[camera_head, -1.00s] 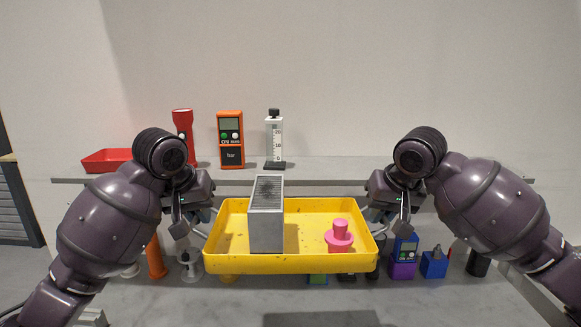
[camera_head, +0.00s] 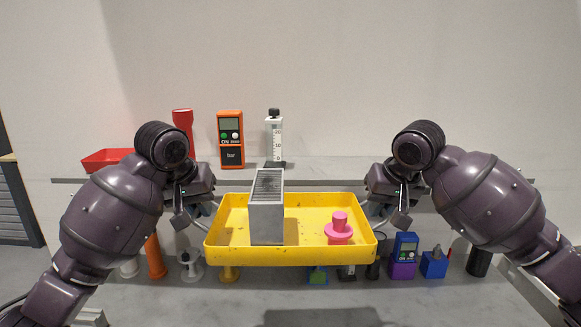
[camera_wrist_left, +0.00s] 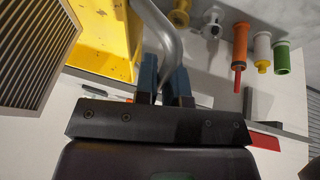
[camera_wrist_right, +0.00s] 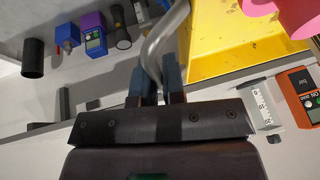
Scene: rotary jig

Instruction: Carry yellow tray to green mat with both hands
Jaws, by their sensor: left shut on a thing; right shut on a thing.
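The yellow tray (camera_head: 230,256) hangs level in the middle of the head view, above the worktop. It carries a grey ribbed block (camera_head: 266,222) left of centre and a pink stepped peg (camera_head: 339,232) on the right. My left gripper (camera_head: 197,216) is shut on the tray's left grey handle (camera_wrist_left: 168,42), seen between its blue fingers (camera_wrist_left: 165,78). My right gripper (camera_head: 383,214) is shut on the right handle (camera_wrist_right: 157,46), between its fingers (camera_wrist_right: 156,78). I cannot make out the green mat in any view.
The back shelf holds a red tray (camera_head: 106,160), red torch (camera_head: 183,128), orange meter (camera_head: 231,140) and white gauge (camera_head: 275,138).

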